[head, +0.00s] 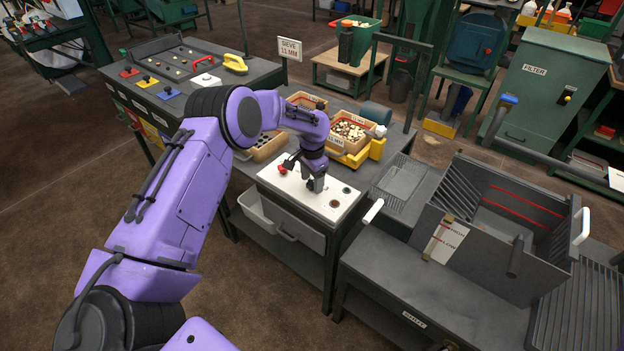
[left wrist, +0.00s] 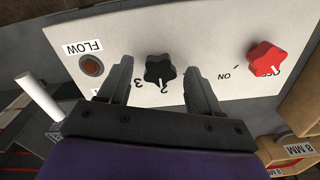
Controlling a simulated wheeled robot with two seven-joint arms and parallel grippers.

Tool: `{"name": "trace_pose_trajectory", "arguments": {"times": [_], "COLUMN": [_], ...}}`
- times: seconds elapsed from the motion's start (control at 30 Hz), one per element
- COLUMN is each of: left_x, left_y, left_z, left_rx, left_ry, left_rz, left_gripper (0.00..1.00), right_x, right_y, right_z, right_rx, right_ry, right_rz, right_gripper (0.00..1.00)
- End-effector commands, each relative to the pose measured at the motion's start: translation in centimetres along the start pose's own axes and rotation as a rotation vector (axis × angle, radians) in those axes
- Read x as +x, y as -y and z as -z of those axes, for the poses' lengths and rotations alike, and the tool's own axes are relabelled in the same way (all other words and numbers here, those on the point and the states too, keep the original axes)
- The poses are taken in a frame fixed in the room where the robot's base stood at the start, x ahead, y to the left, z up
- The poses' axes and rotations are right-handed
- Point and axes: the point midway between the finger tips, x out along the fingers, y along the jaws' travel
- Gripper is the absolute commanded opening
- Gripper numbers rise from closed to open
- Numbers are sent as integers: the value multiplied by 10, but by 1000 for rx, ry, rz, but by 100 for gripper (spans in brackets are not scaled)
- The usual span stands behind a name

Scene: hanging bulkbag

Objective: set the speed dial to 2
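The white control panel (head: 330,207) stands on the bench in the head view, with my left gripper (head: 316,184) reaching down over it. In the left wrist view, the black star-shaped dial (left wrist: 158,70) sits between the two fingers of my left gripper (left wrist: 158,76). The fingers are apart, with a gap to the dial on each side. The numbers 2 (left wrist: 163,89) and 3 (left wrist: 138,84) show on the dial's near side. The dial's pointer is too small to read surely. In the head view the dial is hidden by the gripper. My right gripper is not in view.
A red knob (left wrist: 267,60) is right of the dial, beside ON/OFF lettering. A grey slotted chute (head: 500,225) and a wooden box of pieces (head: 352,132) stand near the panel.

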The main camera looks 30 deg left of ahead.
Motion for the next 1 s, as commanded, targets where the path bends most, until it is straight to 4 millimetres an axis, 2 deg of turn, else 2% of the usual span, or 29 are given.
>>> {"name": "trace_pose_trajectory", "arguments": {"times": [0.17,0.27,0.6,0.7,0.83,1.0], "left_x": [0,-7,-81,-96,-104,-105], "left_y": [0,0,0,0,0,0], "left_z": [0,1,1,0,0,0], "left_rx": [0,-1,0,0,0,0], "left_ry": [0,-2,-3,-1,1,1], "left_rz": [-1,0,1,1,0,-1], "left_gripper": [64,64,64,64,64,64], "right_x": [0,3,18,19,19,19], "right_y": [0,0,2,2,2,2], "right_z": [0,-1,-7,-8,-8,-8], "right_rx": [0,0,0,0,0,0], "right_ry": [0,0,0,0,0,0], "right_rz": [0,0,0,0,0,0], "right_gripper": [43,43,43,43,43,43]}}
